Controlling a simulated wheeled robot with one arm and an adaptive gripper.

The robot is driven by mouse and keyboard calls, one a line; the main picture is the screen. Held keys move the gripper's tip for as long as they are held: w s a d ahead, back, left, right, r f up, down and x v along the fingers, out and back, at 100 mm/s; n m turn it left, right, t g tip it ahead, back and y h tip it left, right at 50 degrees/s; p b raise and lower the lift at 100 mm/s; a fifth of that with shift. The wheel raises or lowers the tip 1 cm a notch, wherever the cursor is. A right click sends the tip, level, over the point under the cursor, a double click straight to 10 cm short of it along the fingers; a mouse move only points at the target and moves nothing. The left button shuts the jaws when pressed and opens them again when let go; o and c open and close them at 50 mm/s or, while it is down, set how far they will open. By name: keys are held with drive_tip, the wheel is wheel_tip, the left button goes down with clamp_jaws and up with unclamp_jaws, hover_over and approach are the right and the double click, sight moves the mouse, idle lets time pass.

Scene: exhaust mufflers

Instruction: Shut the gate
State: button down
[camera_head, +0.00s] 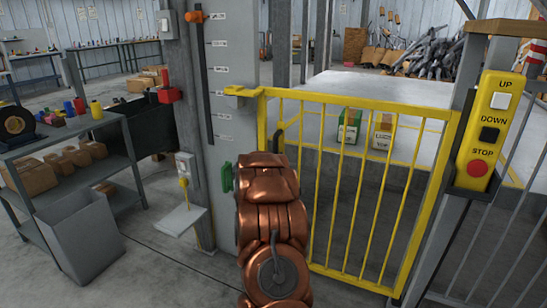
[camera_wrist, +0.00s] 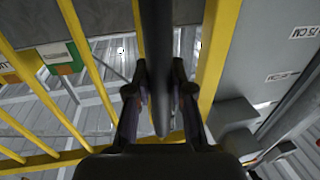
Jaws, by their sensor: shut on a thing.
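The yellow barred gate (camera_head: 362,190) stands across the opening to a raised floor; its left upright is close beside the grey post (camera_head: 222,120). A yellow bracket (camera_head: 242,91) sits on the post at the gate's top left corner. Whether the gate is fully home or latched, I cannot tell. Its dark handle (camera_head: 278,135) shows just above my copper arm. In the wrist view, my gripper (camera_wrist: 160,85) is shut on the dark handle bar (camera_wrist: 160,35), one finger on each side. My arm hides the gripper and the gate's lower left in the head view.
A yellow control box (camera_head: 490,130) with UP, DOWN and STOP buttons is at the right. Two boxes (camera_head: 349,127) (camera_head: 382,132) stand beyond the gate. A shelf bench (camera_head: 75,150), a grey bin (camera_head: 80,230) and a small white plate (camera_head: 180,220) are left. Floor between is clear.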

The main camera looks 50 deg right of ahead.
drive_tip(key=shift+w+r, duration=0.1)
drive_tip(key=shift+w, duration=0.05)
drive_tip(key=c, duration=1)
unclamp_jaws()
drive_tip(key=shift+w, duration=0.1)
drive_tip(key=shift+a, duration=0.1)
drive_tip(key=shift+v, duration=6)
